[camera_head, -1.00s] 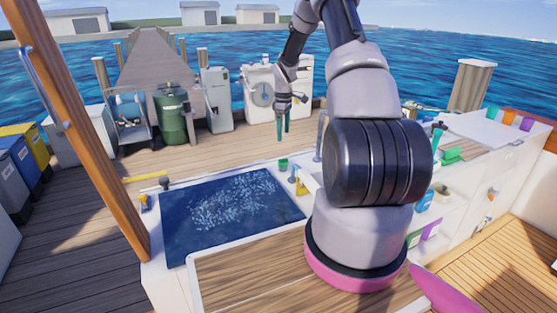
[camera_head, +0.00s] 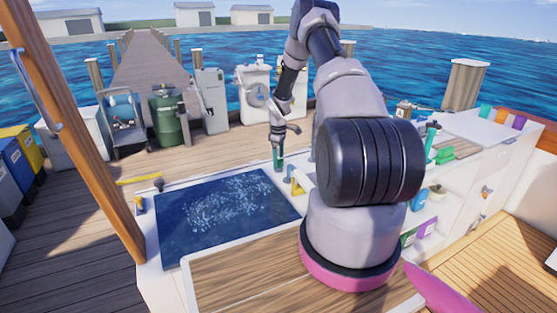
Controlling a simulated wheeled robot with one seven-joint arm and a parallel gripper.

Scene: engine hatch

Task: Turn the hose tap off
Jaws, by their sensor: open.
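My gripper (camera_head: 278,160) hangs fingers down at the far right corner of the blue hatch well (camera_head: 178,232). Its teal fingers are open and small in the picture. Their tips are at the spot where a small green fitting showed before; that fitting is now mostly or wholly hidden by them, and I cannot tell whether they touch it. Just right of the fingers stands a short grey-blue post (camera_head: 290,174) with a cream and yellow angled piece (camera_head: 298,185) beside it. I cannot clearly make out which of these small parts is the hose tap, or its handle position.
A yellow-handled tool (camera_head: 140,180) lies at the hatch's far left corner. A wooden post (camera_head: 80,130) rises at the left. A green drum (camera_head: 168,118) and white cabinets (camera_head: 210,102) stand on the dock behind. A wooden board (camera_head: 270,275) covers the near counter.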

